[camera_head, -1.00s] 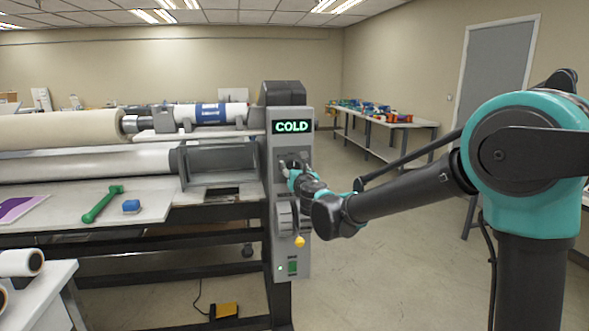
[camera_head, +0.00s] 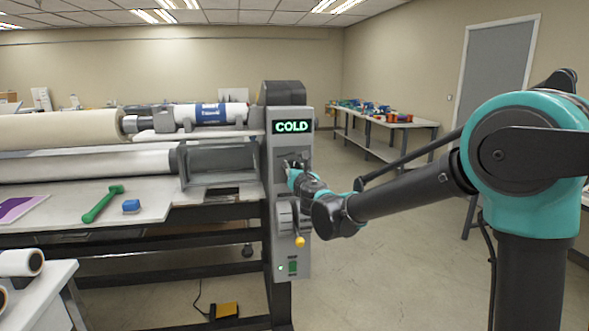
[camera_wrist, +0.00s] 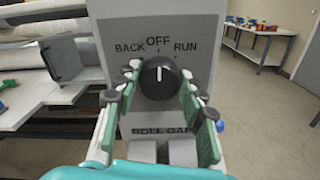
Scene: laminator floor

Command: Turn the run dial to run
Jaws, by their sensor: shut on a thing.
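The run dial (camera_wrist: 159,78) is a round black knob on the grey end panel (camera_wrist: 205,30) of the laminator. The labels BACK, OFF and RUN stand above it. Its white pointer line is almost straight up, near the OFF mark. My gripper (camera_wrist: 160,74) has one finger on each side of the dial and is shut on it. In the head view my gripper (camera_head: 290,168) is at the panel below the green COLD display (camera_head: 292,127), and the dial is mostly hidden there.
Below the dial is a ROLL GAP label (camera_wrist: 160,131). A yellow-tipped crank (camera_head: 299,241) and a green switch (camera_head: 293,266) sit lower on the panel. A green tool (camera_head: 102,204) and a blue block (camera_head: 131,206) lie on the laminator's bed.

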